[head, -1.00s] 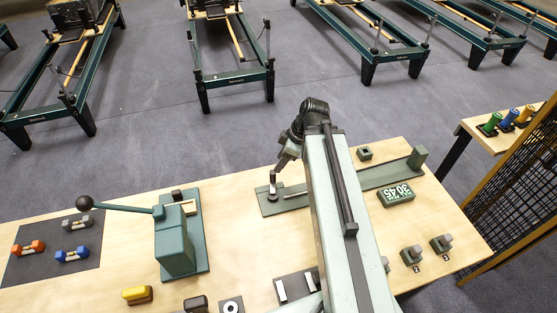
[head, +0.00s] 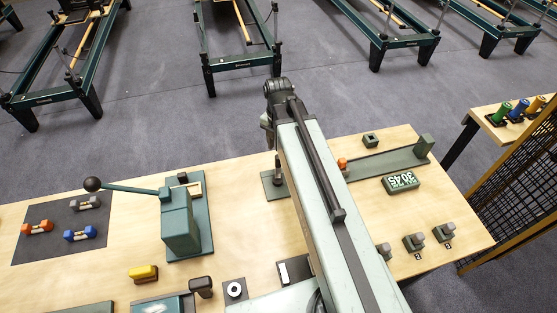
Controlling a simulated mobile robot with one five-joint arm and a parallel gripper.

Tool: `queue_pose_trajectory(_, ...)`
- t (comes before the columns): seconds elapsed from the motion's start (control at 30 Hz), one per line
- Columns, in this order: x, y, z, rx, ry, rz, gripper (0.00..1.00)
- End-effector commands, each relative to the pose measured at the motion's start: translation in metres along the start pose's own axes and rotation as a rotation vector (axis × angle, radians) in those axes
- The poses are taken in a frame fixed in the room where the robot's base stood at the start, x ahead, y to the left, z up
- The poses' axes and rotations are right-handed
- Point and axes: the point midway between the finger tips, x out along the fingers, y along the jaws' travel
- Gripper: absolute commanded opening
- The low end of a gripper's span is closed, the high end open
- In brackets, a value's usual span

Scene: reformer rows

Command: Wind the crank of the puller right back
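The puller is a long green plate (head: 392,163) lying on the wooden bench, with a green block (head: 424,146) standing at its right end. Its left end carries an upright dark crank handle (head: 278,170), partly covered by my arm. A small orange piece (head: 342,164) shows on the plate just right of my arm. The middle of the puller is hidden behind the arm. My gripper (head: 267,125) is at the far end of the arm, above and behind the crank handle in the picture. Its fingers are hidden, so neither their opening nor any contact with the crank shows.
A green lever press (head: 180,222) with a black ball handle stands left. Dumbbells lie on a dark mat (head: 60,246) at far left. A green number display (head: 400,182) and small grey blocks (head: 414,241) sit right. A mesh screen (head: 515,190) borders the right.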

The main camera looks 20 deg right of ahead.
Motion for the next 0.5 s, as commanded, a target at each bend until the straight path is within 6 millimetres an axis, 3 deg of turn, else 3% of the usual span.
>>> queue_pose_trajectory(0.3, 0.059, 0.0, 0.0, 0.002, 0.001, 0.001, 0.44)
queue_pose_trajectory(0.5, 0.074, 0.0, 0.0, 0.002, 0.001, 0.001, 0.44)
